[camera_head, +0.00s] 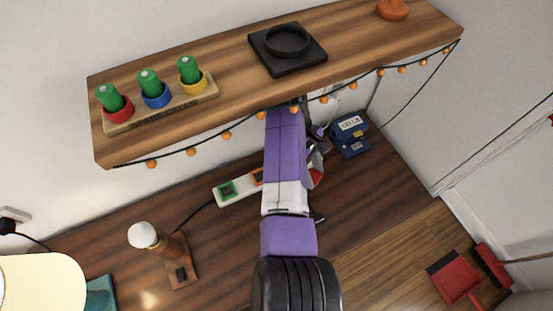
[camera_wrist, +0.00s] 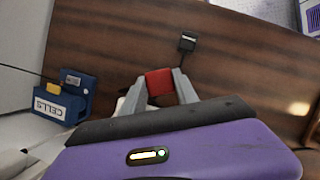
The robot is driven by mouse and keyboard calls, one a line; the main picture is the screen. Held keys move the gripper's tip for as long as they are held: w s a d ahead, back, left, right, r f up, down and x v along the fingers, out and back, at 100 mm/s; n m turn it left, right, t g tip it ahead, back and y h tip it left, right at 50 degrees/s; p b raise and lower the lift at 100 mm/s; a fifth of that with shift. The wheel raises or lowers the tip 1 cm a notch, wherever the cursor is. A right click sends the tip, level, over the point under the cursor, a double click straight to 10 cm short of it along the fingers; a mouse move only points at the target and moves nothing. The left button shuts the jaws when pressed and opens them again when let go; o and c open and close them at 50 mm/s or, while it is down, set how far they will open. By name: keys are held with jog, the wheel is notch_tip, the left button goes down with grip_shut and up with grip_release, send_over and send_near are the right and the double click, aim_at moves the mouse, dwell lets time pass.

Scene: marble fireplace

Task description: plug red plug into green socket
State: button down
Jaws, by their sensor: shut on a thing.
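The red plug (camera_wrist: 160,82) sits between the two grey fingers of my gripper (camera_wrist: 159,77) in the wrist view; my gripper is shut on it. In the head view a small part of the red plug (camera_head: 317,178) shows at the right side of my arm, which hides most of my gripper. The green socket (camera_head: 228,189) is at the left end of a white power strip (camera_head: 240,188) on the lower wooden surface, left of my arm and apart from the plug. The green socket is not seen in the wrist view.
An orange socket (camera_head: 258,176) is on the strip, beside my arm. A blue CELLS box (camera_head: 350,136) stands to the right. A wooden shelf (camera_head: 228,73) with hanging lights is above. A white-topped lamp (camera_head: 143,235) stands at lower left. A small black thing (camera_wrist: 187,41) lies beyond the plug.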

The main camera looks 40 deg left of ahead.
jog(key=s+a+r+n+t+y+p, duration=0.1)
jog(key=s+a+n+t, duration=0.3)
jog(key=s+a+n, duration=0.8)
jog(key=s+a+y+p, duration=0.1)
jog(key=s+a, duration=0.2)
jog(key=a, duration=0.3)
jog(key=shift+s+a+r+y, duration=0.25)
jog(key=shift+s+a+y, duration=0.05)
jog(key=shift+s+a, duration=0.05)
jog(key=shift+f, duration=0.1)
notch_tip(320, 180, down, 6)
jog(key=b, duration=0.5)
jog(key=shift+r+b, duration=0.2)
jog(key=shift+b, duration=0.15)
jog(key=shift+w+p, duration=0.15)
jog(key=shift+p, duration=0.85)
dwell(0.9)
jog(key=shift+f+b, duration=0.4)
jog(key=shift+f, duration=0.15)
dwell(0.4)
jog(key=c, duration=0.9)
grip_release()
jog(key=shift+o, duration=0.2)
